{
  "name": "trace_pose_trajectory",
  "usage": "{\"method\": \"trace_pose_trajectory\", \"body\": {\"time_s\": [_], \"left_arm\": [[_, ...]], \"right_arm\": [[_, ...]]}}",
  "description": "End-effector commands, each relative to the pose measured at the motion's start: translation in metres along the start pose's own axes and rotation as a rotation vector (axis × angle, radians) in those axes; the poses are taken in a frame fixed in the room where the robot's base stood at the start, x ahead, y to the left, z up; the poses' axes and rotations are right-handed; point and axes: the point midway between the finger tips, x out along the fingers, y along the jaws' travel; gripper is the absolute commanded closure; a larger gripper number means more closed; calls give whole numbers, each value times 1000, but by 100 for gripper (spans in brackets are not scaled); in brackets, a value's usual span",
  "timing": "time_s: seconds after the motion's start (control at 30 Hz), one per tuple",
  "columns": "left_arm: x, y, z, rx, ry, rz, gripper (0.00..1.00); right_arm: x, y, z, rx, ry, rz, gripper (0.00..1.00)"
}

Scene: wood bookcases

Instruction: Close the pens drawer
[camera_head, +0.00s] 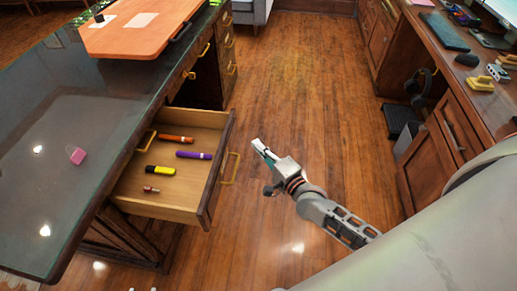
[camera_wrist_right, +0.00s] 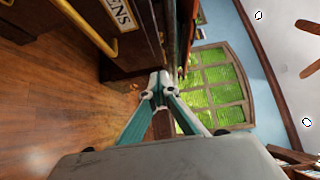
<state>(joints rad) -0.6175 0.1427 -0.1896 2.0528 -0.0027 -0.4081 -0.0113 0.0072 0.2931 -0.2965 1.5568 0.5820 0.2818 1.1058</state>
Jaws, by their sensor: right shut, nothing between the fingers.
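The pens drawer (camera_head: 170,165) stands pulled out from the desk on the left in the head view. It holds an orange marker (camera_head: 176,139), a purple marker (camera_head: 194,155), a yellow highlighter (camera_head: 160,170) and a small reddish item (camera_head: 151,189). Its front carries a brass handle (camera_head: 231,168). My right gripper (camera_head: 258,146) is shut and empty, to the right of the drawer front and apart from it. In the right wrist view, the fingertips (camera_wrist_right: 157,88) meet, and a drawer front (camera_wrist_right: 127,30) lettered "ENS" shows above left. My left gripper is not in view.
A second wooden desk (camera_head: 455,130) stands at right. Wood floor (camera_head: 300,90) lies clear between them.

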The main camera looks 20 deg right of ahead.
Motion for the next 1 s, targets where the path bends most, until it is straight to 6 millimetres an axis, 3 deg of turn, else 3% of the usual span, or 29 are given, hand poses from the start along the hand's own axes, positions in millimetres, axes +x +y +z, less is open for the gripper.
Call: {"method": "trace_pose_trajectory", "body": {"time_s": [0.3, 0.4, 0.63, 1.0], "left_arm": [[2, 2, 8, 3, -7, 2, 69], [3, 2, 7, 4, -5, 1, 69], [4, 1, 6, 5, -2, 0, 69], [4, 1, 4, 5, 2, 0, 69]], "right_arm": [[63, 3, 0, -2, 0, 2, 100], [73, 2, 14, 1, -1, 2, 100], [87, 1, 27, -3, 0, 1, 100], [89, 1, 28, -4, -1, 2, 100]]}}
